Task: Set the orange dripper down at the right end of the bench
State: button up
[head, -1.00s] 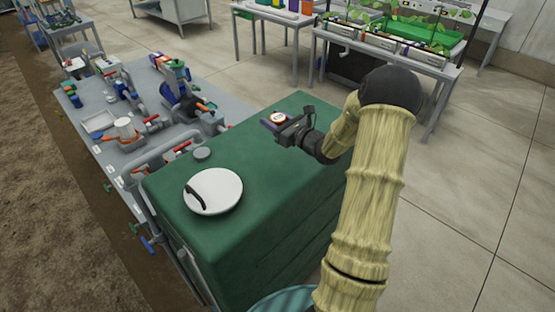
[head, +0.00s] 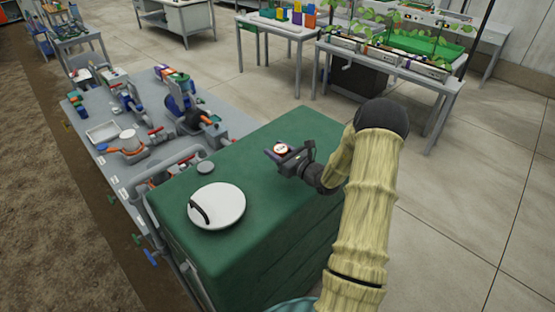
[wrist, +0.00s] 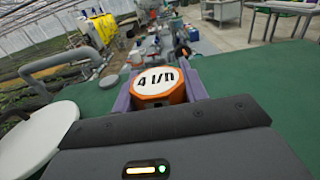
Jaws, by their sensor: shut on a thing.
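My gripper (head: 281,156) is shut on the orange dripper (wrist: 158,86). In the wrist view the dripper sits between two purple fingers and shows a white top face with black "4 l/h"-like lettering. In the head view the dripper (head: 281,149) is a small white-topped thing at the gripper's tip, held above the green tank top. I cannot tell how far above it is. Several benches stand at the back, one with coloured upright pieces (head: 284,24) and one with plant trays (head: 400,60). The frames do not settle which is the task's bench.
The green tank (head: 290,215) lies below my gripper, with a white round lid (head: 225,205) and a small grey cap (head: 205,167) on top. A grey skid with pipes and valves (head: 130,140) adjoins it at left. Open concrete floor (head: 460,200) lies to the right.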

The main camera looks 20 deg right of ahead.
jog(key=shift+s+f+p, duration=0.1)
jog(key=shift+f+p, duration=0.55)
jog(key=shift+f, duration=1.3)
jog(key=shift+f, duration=0.2)
jog(key=o, duration=1)
